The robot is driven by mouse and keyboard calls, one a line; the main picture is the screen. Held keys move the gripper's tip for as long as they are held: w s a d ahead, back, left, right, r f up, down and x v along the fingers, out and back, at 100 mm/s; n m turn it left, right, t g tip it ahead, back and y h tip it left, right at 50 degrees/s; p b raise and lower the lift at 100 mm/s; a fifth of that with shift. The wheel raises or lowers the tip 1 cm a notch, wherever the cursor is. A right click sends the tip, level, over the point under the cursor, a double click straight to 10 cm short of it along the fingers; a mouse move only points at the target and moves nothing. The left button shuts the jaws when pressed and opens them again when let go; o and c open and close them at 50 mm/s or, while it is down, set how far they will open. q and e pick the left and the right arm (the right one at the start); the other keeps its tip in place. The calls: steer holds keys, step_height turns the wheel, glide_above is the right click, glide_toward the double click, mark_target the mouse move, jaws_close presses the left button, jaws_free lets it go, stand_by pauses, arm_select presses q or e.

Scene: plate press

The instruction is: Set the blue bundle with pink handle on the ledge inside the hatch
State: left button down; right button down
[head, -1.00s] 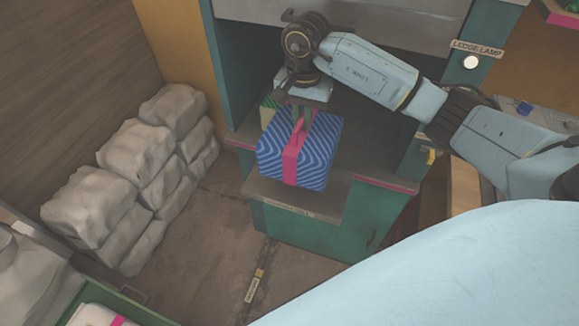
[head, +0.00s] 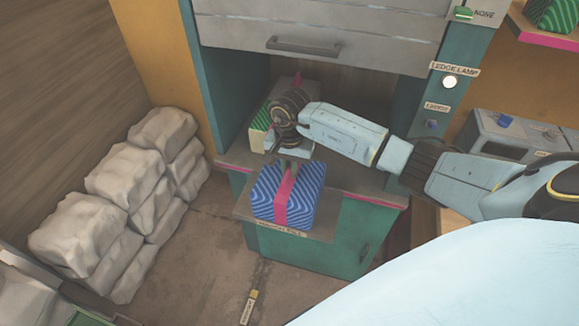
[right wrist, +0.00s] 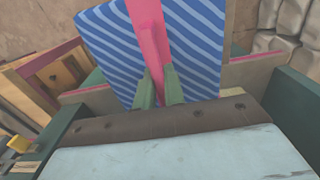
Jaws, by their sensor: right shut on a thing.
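The blue striped bundle (head: 267,193) with a pink band and handle is at the front sill (head: 323,229) of the hatch. I cannot tell whether it rests on the sill or hangs just above it. My right gripper (head: 289,172) is above it, shut on its pink handle. The right wrist view shows the green fingers (right wrist: 160,86) on either side of the pink handle (right wrist: 150,45). The ledge (head: 352,182) runs behind the bundle into the open hatch, partly hidden by my right arm. My left gripper is not in view.
A green striped bundle (head: 258,122) stands inside the hatch at the left. The grey shutter (head: 320,30) is raised above the opening. Grey sacks (head: 125,190) are stacked at the left. A ledge lamp button (head: 449,82) is on the right post.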

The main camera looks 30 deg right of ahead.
steer(key=shift+r, duration=0.1)
steer(key=c, duration=1.9)
jaws_free()
steer(key=shift+f, duration=0.2)
steer(key=o, duration=0.4)
